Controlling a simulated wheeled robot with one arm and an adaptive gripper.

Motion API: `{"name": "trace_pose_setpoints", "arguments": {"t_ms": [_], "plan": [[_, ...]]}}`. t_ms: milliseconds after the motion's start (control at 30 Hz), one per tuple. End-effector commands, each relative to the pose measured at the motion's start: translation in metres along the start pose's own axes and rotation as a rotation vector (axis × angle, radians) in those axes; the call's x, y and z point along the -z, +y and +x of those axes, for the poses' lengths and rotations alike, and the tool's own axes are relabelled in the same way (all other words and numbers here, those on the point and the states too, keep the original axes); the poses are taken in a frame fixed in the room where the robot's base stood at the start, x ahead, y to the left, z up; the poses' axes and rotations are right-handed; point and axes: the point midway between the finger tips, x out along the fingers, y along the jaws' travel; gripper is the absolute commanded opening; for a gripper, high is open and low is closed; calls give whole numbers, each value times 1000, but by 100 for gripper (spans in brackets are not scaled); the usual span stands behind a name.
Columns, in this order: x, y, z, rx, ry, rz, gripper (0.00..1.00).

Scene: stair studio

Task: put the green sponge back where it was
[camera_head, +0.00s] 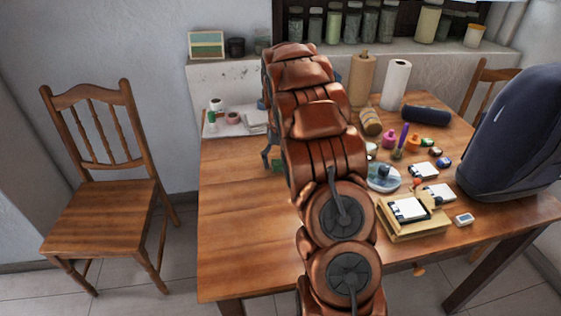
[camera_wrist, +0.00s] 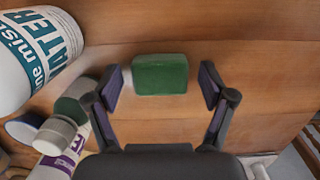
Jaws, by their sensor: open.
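The green sponge (camera_wrist: 160,75) lies on the wooden table in the wrist view, just beyond my fingertips and roughly centred between them. In the head view only a small green piece of it (camera_head: 277,166) shows beside my arm. My gripper (camera_wrist: 160,88) is open and empty, with one finger to each side of the sponge. In the head view my gripper (camera_head: 268,160) is mostly hidden behind my arm. A small whitish thing touches or sits close to the sponge's left side; I cannot tell what it is.
A large white bottle (camera_wrist: 35,60) and several small containers crowd the left of the wrist view. A white tray (camera_head: 220,130) stands at the table's back left. A wooden board (camera_head: 413,222) and a dark blue bag (camera_head: 515,135) are on the right. The table's front left is clear.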

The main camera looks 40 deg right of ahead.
Motion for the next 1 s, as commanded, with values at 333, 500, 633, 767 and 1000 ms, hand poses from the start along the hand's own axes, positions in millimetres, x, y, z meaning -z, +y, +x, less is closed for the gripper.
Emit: {"name": "trace_pose_setpoints", "arguments": {"t_ms": [333,500,633,767,1000], "plan": [[2,0,-47,1,5,0,82],[1,0,-74,0,3,0,82],[1,0,-92,0,3,0,82],[2,0,-106,0,5,-1,82],[0,0,-119,0,-2,0,82]]}}
